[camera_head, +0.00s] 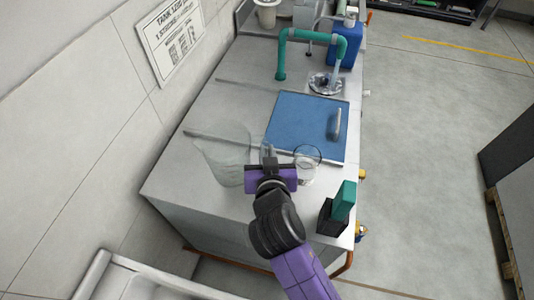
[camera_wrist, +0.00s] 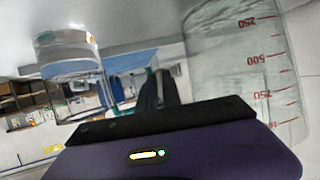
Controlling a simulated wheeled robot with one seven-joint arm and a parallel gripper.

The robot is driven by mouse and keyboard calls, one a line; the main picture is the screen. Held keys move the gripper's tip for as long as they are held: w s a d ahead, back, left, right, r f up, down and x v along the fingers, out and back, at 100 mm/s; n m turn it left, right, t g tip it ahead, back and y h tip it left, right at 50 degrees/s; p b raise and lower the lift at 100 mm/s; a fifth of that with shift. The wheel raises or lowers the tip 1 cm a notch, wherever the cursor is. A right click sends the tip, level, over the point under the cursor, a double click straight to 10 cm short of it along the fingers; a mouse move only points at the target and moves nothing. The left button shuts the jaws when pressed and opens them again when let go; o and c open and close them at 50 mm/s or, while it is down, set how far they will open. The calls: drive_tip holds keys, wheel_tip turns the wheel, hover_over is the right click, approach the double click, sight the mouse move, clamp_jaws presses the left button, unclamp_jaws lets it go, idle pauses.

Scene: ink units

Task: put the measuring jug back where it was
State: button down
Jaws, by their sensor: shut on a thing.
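The measuring jug (camera_head: 222,158) is a large clear vessel near the left part of the counter in the head view. In the wrist view the jug (camera_wrist: 245,70) fills the right side, with red marks and numbers 250, 500 and 750. My gripper (camera_head: 268,163) is at the jug's right side, shut on what looks like its handle. The jug looks roughly upright; whether its base touches the counter I cannot tell. The gripper's fingers (camera_wrist: 165,115) partly hide the grip in the wrist view.
A clear glass vessel (camera_head: 308,167) stands close to the right of my gripper and shows at left in the wrist view (camera_wrist: 72,65). Behind is a blue panel (camera_head: 298,118) with a handle. A green-and-black item (camera_head: 343,203) stands at the right edge. A green tap (camera_head: 281,62) stands farther back.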

drive_tip(key=shift+f, duration=0.4)
drive_tip(key=c, duration=1.5)
unclamp_jaws()
drive_tip(key=shift+f, duration=0.1)
drive_tip(key=shift+c, duration=0.2)
drive_tip(key=shift+r, duration=0.2)
drive_tip(key=b+v, duration=0.1)
drive_tip(key=v, duration=1.1)
drive_tip(key=shift+s+d+f, duration=0.1)
drive_tip(key=shift+f, duration=0.05)
